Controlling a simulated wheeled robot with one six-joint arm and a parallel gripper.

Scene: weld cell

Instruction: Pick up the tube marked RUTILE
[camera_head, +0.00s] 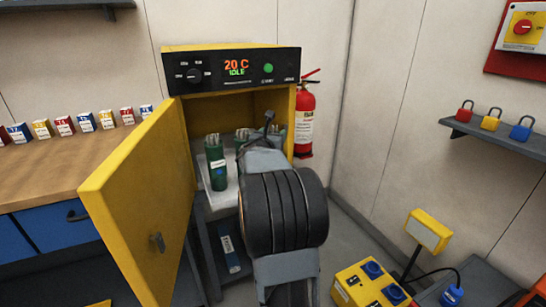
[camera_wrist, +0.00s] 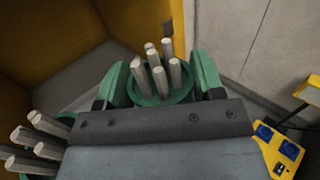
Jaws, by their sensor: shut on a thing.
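My gripper (camera_wrist: 161,80) is shut on a green tube (camera_wrist: 160,97), with its green fingers on either side of it. Several grey rods stand out of the tube's open top. A second green tube (camera_wrist: 38,160) with rods is at the lower left of the wrist view. In the head view, a green tube with a pale label (camera_head: 216,166) stands upright at the left inside the open yellow oven (camera_head: 232,105). More green and rod tops show behind my arm, which hides most of the held tube. The label is too small to read, so I cannot tell which tube is marked RUTILE.
The oven door (camera_head: 140,190) stands open at the left. A wooden bench (camera_head: 60,165) with several small boxes is beyond it. A red extinguisher (camera_head: 305,120) is right of the oven. A yellow socket box (camera_head: 365,287) is at the lower right, with floor free between.

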